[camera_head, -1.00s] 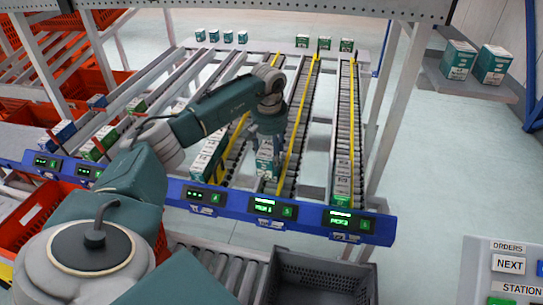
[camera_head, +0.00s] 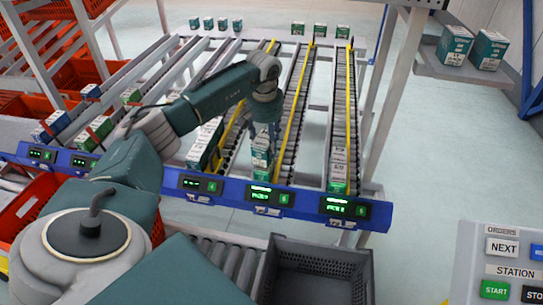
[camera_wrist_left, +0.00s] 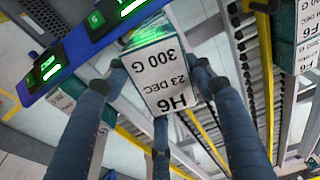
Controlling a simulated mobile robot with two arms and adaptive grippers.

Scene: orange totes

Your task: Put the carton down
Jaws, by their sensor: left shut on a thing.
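My left gripper (camera_head: 264,122) is shut on a white and teal carton (camera_head: 261,152) at the front end of the middle roller lane (camera_head: 287,126), just behind the blue display rail (camera_head: 225,192). In the left wrist view the carton (camera_wrist_left: 162,72) sits between my dark fingers, with its white labelled face reading "H6", "23 DEC" and "300 G". Its green-lit edge is close to the rail. I cannot tell whether its underside touches the rollers. My right gripper is not in view.
Cartons stand in the lane to the left (camera_head: 204,147) and the lane to the right (camera_head: 338,165). A dark grey tote (camera_head: 320,255) stands in front of the rail. Two cartons sit on a shelf (camera_head: 460,69) at right. A button panel (camera_head: 505,265) is at lower right.

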